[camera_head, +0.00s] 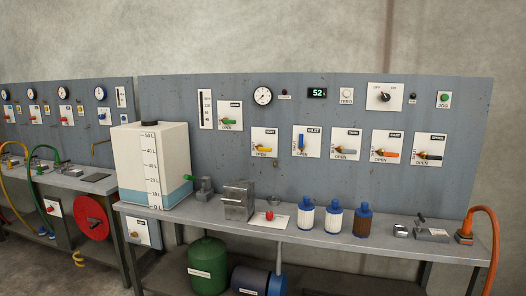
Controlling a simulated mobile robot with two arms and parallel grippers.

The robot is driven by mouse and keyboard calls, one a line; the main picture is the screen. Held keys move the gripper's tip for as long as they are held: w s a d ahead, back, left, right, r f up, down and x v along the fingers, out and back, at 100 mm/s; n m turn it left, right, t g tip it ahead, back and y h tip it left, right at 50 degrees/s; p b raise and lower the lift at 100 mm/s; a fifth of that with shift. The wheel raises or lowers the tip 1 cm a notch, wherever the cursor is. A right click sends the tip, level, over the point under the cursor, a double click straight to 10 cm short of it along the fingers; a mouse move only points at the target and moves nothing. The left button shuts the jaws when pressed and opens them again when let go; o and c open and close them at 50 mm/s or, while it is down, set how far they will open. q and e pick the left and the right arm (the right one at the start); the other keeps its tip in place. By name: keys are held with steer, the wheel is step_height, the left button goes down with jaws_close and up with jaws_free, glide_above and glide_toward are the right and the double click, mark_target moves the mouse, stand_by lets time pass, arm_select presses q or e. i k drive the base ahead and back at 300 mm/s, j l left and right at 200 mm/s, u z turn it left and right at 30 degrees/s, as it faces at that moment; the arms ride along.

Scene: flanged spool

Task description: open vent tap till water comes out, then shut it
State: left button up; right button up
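A row of small lever taps on white plates is mounted on the grey-blue panel (300,178). The tap at the row's left has a yellow lever (263,148) lying sideways; its label may read VENT but is too small to be sure. To its right, the inlet tap has a blue lever (301,140) standing upright. A green-lever tap (229,120) sits higher at the left. No running water is visible. Neither gripper is in view.
A bench (300,236) runs below the panel. It carries a white tank (150,160) with a blue band, a metal block (238,200), several blue-capped filters (333,217) and an orange hose (490,235). A second bench stands left. Space before the taps is clear.

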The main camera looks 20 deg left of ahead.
mark_target(260, 147)
steer(key=i+j+z, duration=0.1)
steer(key=i, duration=0.35)
steer(key=i+j, duration=0.3)
steer(key=i, duration=0.2)
steer(key=l+z, duration=0.05)
